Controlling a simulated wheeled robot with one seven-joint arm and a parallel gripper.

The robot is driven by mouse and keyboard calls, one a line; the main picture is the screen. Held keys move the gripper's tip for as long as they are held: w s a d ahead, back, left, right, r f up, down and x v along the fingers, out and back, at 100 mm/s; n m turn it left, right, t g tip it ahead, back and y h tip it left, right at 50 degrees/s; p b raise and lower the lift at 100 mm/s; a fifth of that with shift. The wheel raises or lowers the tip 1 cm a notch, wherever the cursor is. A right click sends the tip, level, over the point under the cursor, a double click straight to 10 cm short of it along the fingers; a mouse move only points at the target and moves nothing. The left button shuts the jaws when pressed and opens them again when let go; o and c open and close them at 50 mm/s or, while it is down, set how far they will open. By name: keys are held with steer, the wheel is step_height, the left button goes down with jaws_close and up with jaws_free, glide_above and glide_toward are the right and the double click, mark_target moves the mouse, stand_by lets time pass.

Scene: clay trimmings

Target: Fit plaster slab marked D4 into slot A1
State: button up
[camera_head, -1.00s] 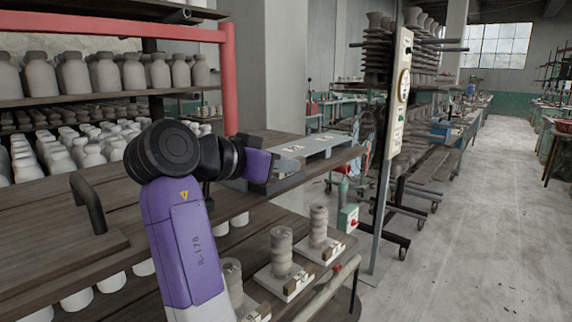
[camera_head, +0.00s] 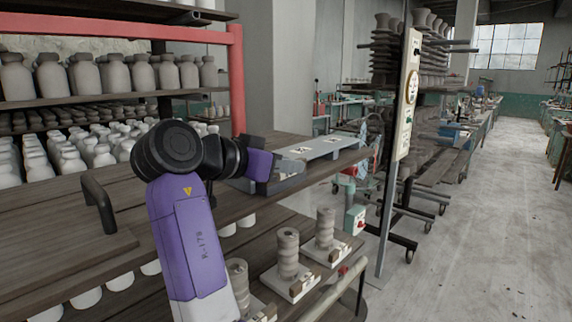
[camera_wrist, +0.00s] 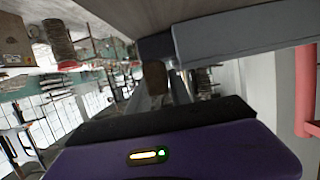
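My gripper (camera_head: 284,183) is beside the wooden shelf edge, just in front of the pale grey slotted rack (camera_head: 322,148). The rack carries small white labels that I cannot read. Whether the fingers are open or hold anything is not clear in either view.
A grey post with a control panel (camera_head: 406,95) stands right of the shelves. A dark handle (camera_head: 98,205) rises from the upper board. The floor (camera_head: 480,215) at right is open.

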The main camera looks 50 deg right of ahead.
steer(key=shift+w+a, duration=0.1)
steer(key=shift+w, duration=0.1)
steer(key=shift+a+r, duration=0.1)
steer(key=shift+a, duration=0.2)
steer(key=b+v, duration=0.1)
steer(key=v, duration=0.5)
steer(key=shift+s+a, duration=0.1)
steer(key=shift+s+a+r, duration=0.1)
steer(key=shift+a+r, duration=0.1)
steer(key=shift+a, duration=0.2)
steer(key=shift+r, duration=0.1)
